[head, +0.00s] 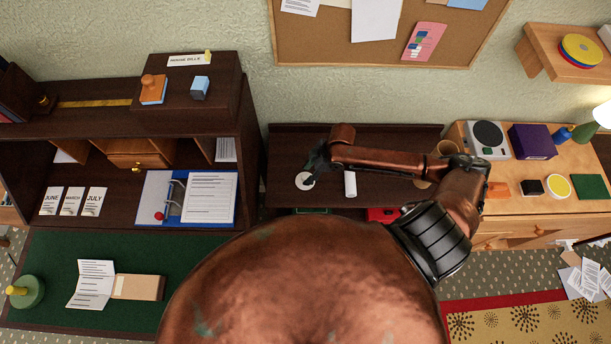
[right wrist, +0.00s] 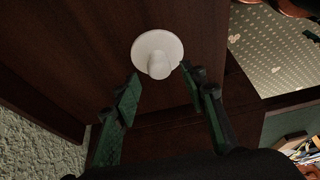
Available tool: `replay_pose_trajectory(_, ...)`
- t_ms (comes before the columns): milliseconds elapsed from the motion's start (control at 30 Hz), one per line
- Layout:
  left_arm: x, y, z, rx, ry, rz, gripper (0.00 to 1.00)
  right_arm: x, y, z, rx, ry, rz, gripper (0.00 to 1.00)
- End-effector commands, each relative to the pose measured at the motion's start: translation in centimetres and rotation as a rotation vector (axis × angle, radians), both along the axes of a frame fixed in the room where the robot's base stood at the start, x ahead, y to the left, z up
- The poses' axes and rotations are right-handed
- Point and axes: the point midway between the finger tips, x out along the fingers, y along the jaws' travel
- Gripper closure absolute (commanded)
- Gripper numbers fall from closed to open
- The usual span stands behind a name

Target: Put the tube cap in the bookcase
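The tube cap, a white disc with a short round stub (right wrist: 158,52), lies on a dark brown wooden top in the right wrist view. It also shows in the head view (head: 304,181), near the left end of the dark, low bookcase-like unit (head: 400,141). My right gripper (right wrist: 160,74) is open, its two green-faced fingers apart, with the cap just ahead of the tips and roughly between them. In the head view my right gripper (head: 313,172) is right above or beside the cap; contact cannot be told. My left gripper is not in view.
A white cylinder (head: 350,184) stands right of the cap, close under my right forearm. A dark desk with a hutch (head: 75,125) is on the left, holding a binder and cards. A light wood cabinet (head: 515,190) with several items is on the right.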

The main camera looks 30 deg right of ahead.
Motion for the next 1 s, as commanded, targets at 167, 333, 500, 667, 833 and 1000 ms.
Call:
replay_pose_trajectory(167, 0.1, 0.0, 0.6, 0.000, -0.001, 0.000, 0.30, -0.8, -1.4, 3.8, -0.004, -0.001, 0.001, 0.61)
replay_pose_trajectory(333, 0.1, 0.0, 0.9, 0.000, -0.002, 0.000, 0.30, -1.4, -2.3, 6.4, -0.002, 0.001, 0.000, 0.61)
replay_pose_trajectory(500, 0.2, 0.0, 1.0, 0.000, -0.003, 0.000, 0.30, -1.7, -2.7, 7.7, -0.001, 0.001, 0.001, 0.61)
replay_pose_trajectory(667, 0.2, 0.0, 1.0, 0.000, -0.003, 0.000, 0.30, -1.7, -2.8, 7.9, 0.000, 0.001, 0.000, 0.61)
replay_pose_trajectory(833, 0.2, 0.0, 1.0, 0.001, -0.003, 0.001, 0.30, -1.7, -2.7, 7.9, 0.000, 0.001, 0.000, 0.61)
replay_pose_trajectory(1000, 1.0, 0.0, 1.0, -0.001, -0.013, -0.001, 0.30, -2.2, -2.0, 7.4, 0.011, -0.003, -0.008, 0.61)
